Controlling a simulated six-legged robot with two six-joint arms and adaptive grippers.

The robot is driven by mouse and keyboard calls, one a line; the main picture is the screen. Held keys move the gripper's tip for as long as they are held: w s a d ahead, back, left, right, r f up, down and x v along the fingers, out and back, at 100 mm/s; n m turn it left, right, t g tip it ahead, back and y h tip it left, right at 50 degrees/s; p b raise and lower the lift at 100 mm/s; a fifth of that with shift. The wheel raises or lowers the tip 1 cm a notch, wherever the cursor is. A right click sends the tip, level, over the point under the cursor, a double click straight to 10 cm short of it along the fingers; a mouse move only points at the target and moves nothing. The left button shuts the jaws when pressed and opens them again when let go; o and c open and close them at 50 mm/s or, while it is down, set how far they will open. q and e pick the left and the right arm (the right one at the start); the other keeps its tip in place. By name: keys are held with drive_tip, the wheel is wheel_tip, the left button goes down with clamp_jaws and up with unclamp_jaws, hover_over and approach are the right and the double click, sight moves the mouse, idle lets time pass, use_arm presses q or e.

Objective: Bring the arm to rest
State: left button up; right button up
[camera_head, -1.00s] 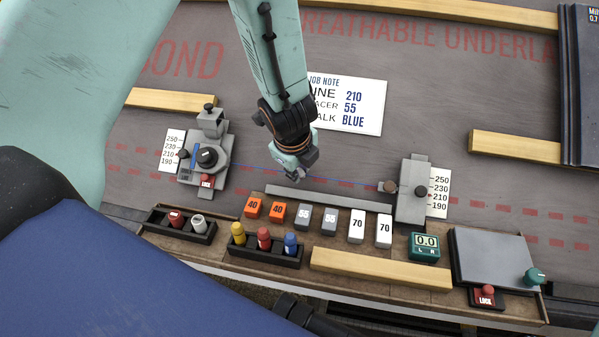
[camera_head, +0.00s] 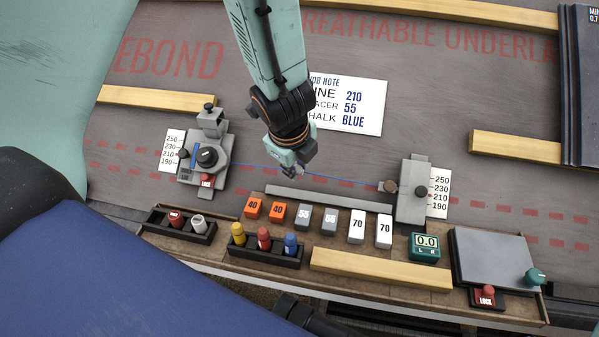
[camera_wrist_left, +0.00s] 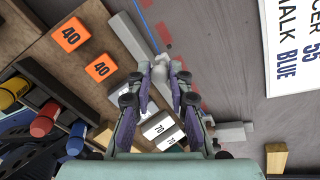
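My left arm reaches down from the top of the head view. Its gripper (camera_head: 294,172) hangs above the roof underlay, near the blue string and behind the long grey bar (camera_head: 328,199). In the left wrist view the two fingers (camera_wrist_left: 162,70) point ahead with their tips close together. A small pale grey shape shows between the tips, and I cannot tell whether they touch or hold anything. The blue string (camera_head: 340,180) runs from the grey device on the left (camera_head: 205,155) to the grey slide on the right (camera_head: 413,190). My right gripper is not in view.
The job note (camera_head: 350,105) lies behind the gripper. Numbered blocks (camera_head: 303,217), chalk holders (camera_head: 265,256), a readout box (camera_head: 424,248) and a grey plate (camera_head: 490,258) line the front board. Wooden battens (camera_head: 515,147) cross the underlay. Clear underlay lies between note and right batten.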

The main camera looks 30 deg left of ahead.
use_arm(q)
drive_tip(key=o, duration=0.5)
drive_tip(key=shift+w, duration=0.1)
drive_tip(key=shift+o, duration=0.2)
drive_tip(key=s+d+r+p, duration=0.1)
drive_tip(key=s+r, duration=0.2)
drive_tip(key=r, duration=0.2)
drive_tip(key=shift+s, duration=0.25)
idle(0.7)
